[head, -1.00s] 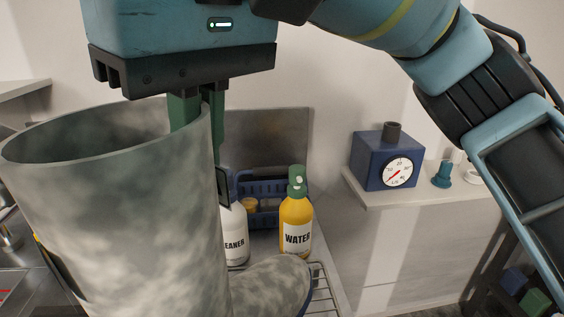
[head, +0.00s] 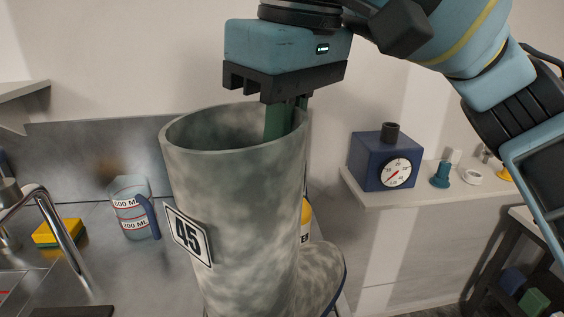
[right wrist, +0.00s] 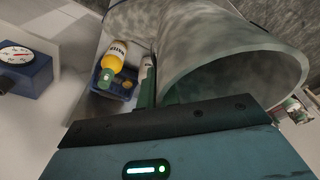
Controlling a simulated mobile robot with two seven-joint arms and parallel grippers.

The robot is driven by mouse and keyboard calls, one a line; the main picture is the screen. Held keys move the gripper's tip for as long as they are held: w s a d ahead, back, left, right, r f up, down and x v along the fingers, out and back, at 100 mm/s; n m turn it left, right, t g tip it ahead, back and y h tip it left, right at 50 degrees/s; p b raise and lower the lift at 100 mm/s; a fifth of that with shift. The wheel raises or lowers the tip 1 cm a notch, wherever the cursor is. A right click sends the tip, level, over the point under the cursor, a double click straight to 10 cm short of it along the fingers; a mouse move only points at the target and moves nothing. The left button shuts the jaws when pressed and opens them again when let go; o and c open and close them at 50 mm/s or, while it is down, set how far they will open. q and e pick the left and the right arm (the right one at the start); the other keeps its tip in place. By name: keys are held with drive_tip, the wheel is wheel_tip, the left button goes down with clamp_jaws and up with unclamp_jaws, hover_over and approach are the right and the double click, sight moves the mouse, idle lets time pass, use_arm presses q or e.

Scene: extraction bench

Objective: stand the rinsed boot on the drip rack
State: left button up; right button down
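The boot (head: 235,200) is mottled grey-green with a "45" tag on its shaft. It stands upright in the head view, opening up and toe to the right; its sole is mostly below the frame edge. My right gripper (head: 291,120) is shut on the right side of the boot's rim, one green finger inside the shaft and one outside. In the right wrist view the boot (right wrist: 215,30) opens beside the gripper (right wrist: 150,95). The drip rack is hidden behind and under the boot, so I cannot tell whether the boot touches it. My left gripper is not in view.
A yellow water bottle (right wrist: 117,58) stands in a blue caddy (right wrist: 98,78) by the boot. A measuring jug (head: 132,208), a yellow sponge (head: 58,233) and a tap (head: 62,215) are at the left. A blue dial box (head: 372,160) sits on the right-hand shelf.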

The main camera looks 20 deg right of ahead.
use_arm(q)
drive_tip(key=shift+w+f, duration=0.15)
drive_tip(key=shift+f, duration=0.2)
use_arm(e)
wheel_tip(320, 180, down, 3)
drive_tip(key=shift+r, duration=0.1)
drive_tip(key=c, duration=1.6)
unclamp_jaws()
drive_tip(key=shift+r, duration=0.1)
drive_tip(key=r+p, duration=0.1)
drive_tip(key=r, duration=0.2)
drive_tip(key=s+r+p, duration=0.1)
drive_tip(key=r, duration=0.3)
drive_tip(key=r+p, duration=0.1)
drive_tip(key=r, duration=0.3)
drive_tip(key=shift+s+d, duration=0.3)
drive_tip(key=shift+d, duration=0.05)
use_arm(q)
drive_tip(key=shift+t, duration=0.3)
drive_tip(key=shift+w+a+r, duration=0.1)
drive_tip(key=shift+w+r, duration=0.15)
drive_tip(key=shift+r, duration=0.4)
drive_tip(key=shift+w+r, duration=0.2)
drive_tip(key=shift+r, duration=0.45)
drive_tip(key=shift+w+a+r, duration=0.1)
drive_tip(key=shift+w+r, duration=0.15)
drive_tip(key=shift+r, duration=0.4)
use_arm(e)
drive_tip(key=shift+r, duration=0.45)
